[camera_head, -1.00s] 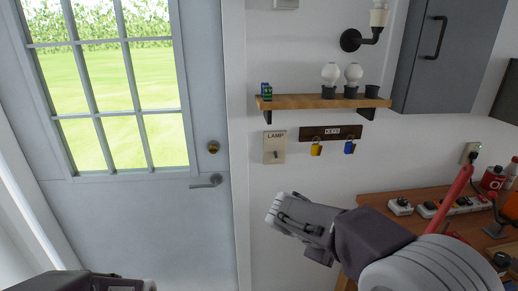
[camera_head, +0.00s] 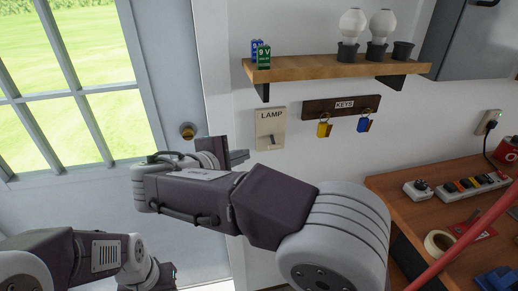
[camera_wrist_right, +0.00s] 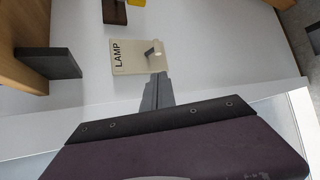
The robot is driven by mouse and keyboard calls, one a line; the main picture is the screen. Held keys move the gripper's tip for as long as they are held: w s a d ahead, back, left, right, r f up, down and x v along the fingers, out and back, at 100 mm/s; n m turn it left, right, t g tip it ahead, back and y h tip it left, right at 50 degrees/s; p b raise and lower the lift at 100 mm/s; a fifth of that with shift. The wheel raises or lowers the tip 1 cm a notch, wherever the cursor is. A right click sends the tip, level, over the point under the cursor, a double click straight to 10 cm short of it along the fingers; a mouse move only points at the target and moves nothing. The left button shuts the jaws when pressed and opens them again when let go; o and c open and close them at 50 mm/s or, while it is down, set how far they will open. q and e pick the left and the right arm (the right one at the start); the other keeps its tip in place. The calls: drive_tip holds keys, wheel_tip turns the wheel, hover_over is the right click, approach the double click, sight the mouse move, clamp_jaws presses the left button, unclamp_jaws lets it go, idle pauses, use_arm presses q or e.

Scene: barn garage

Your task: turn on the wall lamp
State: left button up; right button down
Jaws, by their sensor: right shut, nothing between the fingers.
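The beige switch plate marked LAMP (camera_head: 270,115) is on the white wall under the shelf, left of the key rack. Its small toggle (camera_head: 270,142) sticks out; I cannot tell its position. The plate (camera_wrist_right: 125,60) and toggle (camera_wrist_right: 152,51) also show in the right wrist view. My right gripper (camera_head: 242,157) is shut and empty, just below and left of the plate. In the wrist view its fingertips (camera_wrist_right: 158,78) are close to the toggle, apparently not touching. My left arm shows at lower left; its fingers are not visible. The wall lamp is out of view.
A wooden shelf (camera_head: 310,68) with bulbs, a black cup and batteries juts out above the plate. The key rack (camera_head: 341,108) hangs to its right. A workbench (camera_head: 420,206) with a power strip is at right. The door (camera_head: 110,215) is at left.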

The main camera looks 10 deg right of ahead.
sight(273, 142)
use_arm(q)
drive_tip(key=shift+w+f, duration=0.1)
drive_tip(key=shift+w, duration=0.2)
use_arm(e)
drive_tip(key=x, duration=1)
drive_tip(key=shift+w+f, duration=0.2)
drive_tip(key=shift+w, duration=0.15)
